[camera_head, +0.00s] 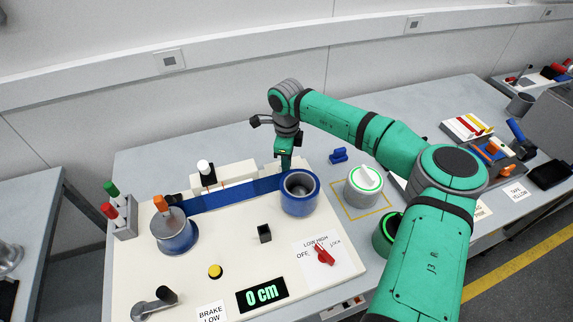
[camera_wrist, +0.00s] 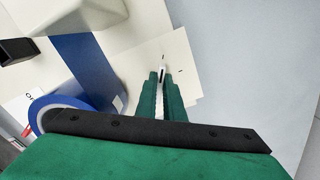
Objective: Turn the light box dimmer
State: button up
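No control is legibly marked as the light box dimmer. A white round dial (camera_head: 363,186) with a raised grip and a green ring stands in a yellow-outlined square, right of my gripper. A red pointer knob (camera_head: 321,254) sits on a white label reading OFF, LOW, HIGH, nearer the front. My gripper (camera_head: 286,166) points down behind the blue-rimmed cup, away from both. In the wrist view my gripper (camera_wrist: 160,76) has its green fingers a narrow gap apart over the white board. A small pale shape with a dark mark shows between the tips; contact is unclear.
The blue-rimmed cup (camera_head: 299,194) is close to my gripper, at one end of a blue band (camera_head: 235,194). A blue drum (camera_head: 176,232) with an orange-topped peg is at the other end. A white block (camera_wrist: 88,14) stands near. Grey table (camera_wrist: 250,60) is clear on the right.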

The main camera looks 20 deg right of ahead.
grip_shut()
jog(key=m, duration=0.6)
jog(key=shift+w, duration=0.25)
jog(key=m, duration=0.6)
jog(key=shift+d+m, duration=0.25)
jog(key=shift+m, duration=0.15)
jog(key=m, duration=0.5)
jog(key=shift+d+r, duration=0.1)
jog(key=shift+d, duration=0.05)
jog(key=m, duration=0.6)
jog(key=shift+d, duration=0.2)
jog(key=o, duration=0.7)
grip_release()
jog(key=shift+a, duration=0.1)
